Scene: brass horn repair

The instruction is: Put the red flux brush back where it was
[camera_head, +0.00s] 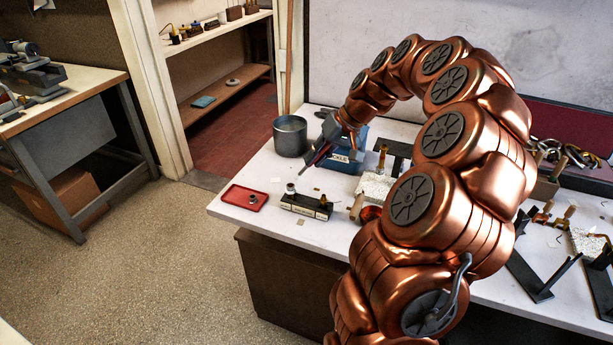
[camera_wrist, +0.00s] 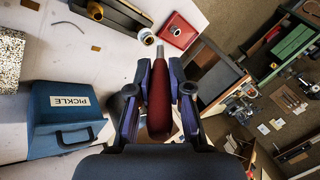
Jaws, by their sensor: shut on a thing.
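The red flux brush (camera_wrist: 158,100) is in my gripper (camera_wrist: 160,82). In the wrist view its red handle lies between the two fingers, and its pale metal end (camera_wrist: 147,38) sticks out beyond the fingertips. In the head view my gripper (camera_head: 322,156) is above the white bench, in front of the blue box, with the brush pointing down and left. A black block with labels on its front (camera_head: 306,206) stands on the bench below; its end also shows in the wrist view (camera_wrist: 122,14). The brush is clear of this block.
A red tray (camera_head: 236,195) with a small ring-like item lies left of the block. A grey pot (camera_head: 290,137) and a blue box marked PICKLE (camera_head: 340,166) stand behind. A pale block (camera_head: 374,188) and dark stands are to the right.

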